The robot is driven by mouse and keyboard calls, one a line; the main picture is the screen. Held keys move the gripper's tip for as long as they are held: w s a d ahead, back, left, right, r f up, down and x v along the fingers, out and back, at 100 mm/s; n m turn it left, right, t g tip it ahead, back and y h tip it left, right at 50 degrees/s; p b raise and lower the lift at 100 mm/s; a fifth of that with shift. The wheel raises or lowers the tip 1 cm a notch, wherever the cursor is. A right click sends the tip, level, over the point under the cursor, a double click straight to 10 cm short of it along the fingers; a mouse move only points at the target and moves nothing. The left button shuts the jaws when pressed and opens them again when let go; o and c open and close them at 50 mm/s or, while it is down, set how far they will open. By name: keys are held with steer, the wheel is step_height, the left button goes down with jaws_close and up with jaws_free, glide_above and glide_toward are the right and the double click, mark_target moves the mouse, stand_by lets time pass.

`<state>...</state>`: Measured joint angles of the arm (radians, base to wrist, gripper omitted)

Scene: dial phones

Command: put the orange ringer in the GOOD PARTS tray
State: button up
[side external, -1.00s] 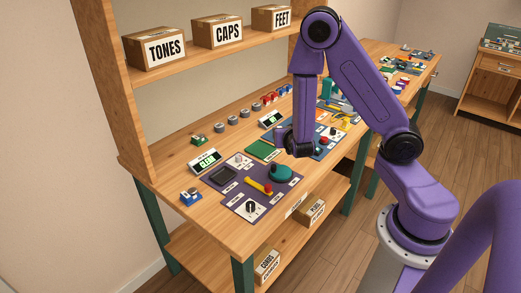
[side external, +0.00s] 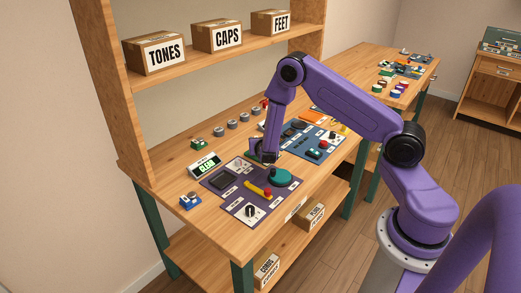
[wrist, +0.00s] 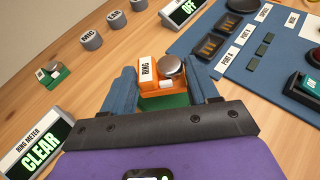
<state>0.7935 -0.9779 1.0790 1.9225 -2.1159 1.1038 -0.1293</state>
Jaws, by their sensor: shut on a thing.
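The orange ringer (wrist: 152,87), with a white RING label and a silver dome on top, sits between the two blue fingers of my gripper (wrist: 163,80) in the wrist view. The fingers are shut on its sides. A flat green surface (wrist: 166,102) shows just below the ringer; I cannot read a label on it, nor tell whether the ringer touches it. In the side external view my gripper (side external: 263,157) is low over the bench, over a green patch (side external: 252,155), and hides the ringer.
The ring meter (wrist: 38,150) reads CLEAR and stands close at left. Another meter (wrist: 182,12) reads OFF. A blue panel (wrist: 221,78) with switches lies to the right, and a purple panel (side external: 237,209) lies nearer. Grey round parts (wrist: 92,40) line the back.

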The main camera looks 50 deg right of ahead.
steer(key=shift+w+d+f, duration=0.1)
steer(key=shift+w+f, duration=0.15)
steer(key=shift+f, duration=1.55)
steer(key=shift+f, duration=0.1)
steer(key=o, duration=1.6)
